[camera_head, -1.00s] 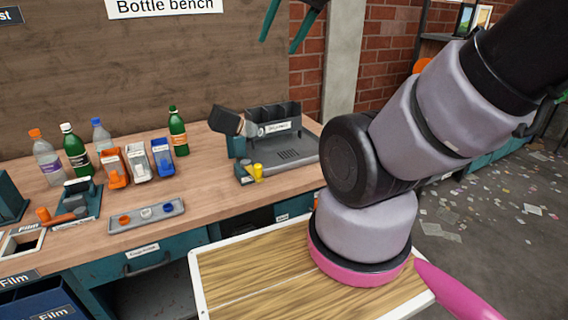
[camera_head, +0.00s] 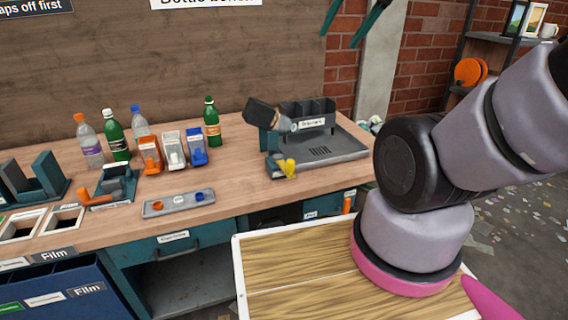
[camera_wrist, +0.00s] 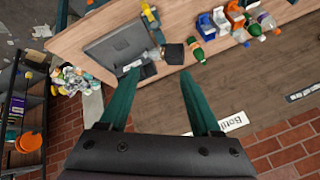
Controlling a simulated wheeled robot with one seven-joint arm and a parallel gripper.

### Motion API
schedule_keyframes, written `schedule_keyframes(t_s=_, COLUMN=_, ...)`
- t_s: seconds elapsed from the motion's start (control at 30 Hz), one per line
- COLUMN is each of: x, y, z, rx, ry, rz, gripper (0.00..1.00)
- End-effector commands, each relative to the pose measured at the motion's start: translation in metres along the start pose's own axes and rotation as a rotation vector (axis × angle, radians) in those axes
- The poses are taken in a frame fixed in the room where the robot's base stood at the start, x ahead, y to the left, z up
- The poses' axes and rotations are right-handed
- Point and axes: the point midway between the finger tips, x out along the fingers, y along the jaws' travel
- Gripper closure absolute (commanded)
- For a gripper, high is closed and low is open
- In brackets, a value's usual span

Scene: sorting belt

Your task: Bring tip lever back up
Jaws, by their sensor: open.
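On the bench, a tipping unit has a dark box-shaped cup (camera_head: 262,114) that sits tilted on a teal stand. A small yellow lever (camera_head: 290,168) sits low at the unit's front; I take it for the tip lever and cannot tell its exact angle. Next to the unit is a grey tray (camera_head: 345,146) with an upright divided rack behind it. My gripper (camera_head: 337,41) is at the top of the head view, open and empty, well above the bench. In the wrist view, my gripper (camera_wrist: 157,75) has its teal fingers spread, with the dark cup (camera_wrist: 173,54) beyond them.
Several bottles (camera_head: 115,138) and small dispensers (camera_head: 173,150) stand to the left. A grey strip with caps (camera_head: 178,205) lies in front of them. A wood-topped board (camera_head: 300,270) is below the bench front.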

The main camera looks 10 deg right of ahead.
Motion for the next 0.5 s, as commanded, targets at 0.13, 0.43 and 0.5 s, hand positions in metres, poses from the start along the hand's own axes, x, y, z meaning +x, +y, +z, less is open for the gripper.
schedule_keyframes(t_s=0.13, x=0.007, y=0.0, z=-0.004, rx=-0.006, ry=-0.014, rz=0.014, gripper=0.36)
schedule_keyframes(t_s=0.43, x=0.087, y=-0.001, z=-0.033, rx=-0.098, ry=-0.163, rz=0.147, gripper=0.36)
schedule_keyframes(t_s=0.5, x=0.112, y=-0.001, z=-0.038, rx=-0.128, ry=-0.204, rz=0.176, gripper=0.36)
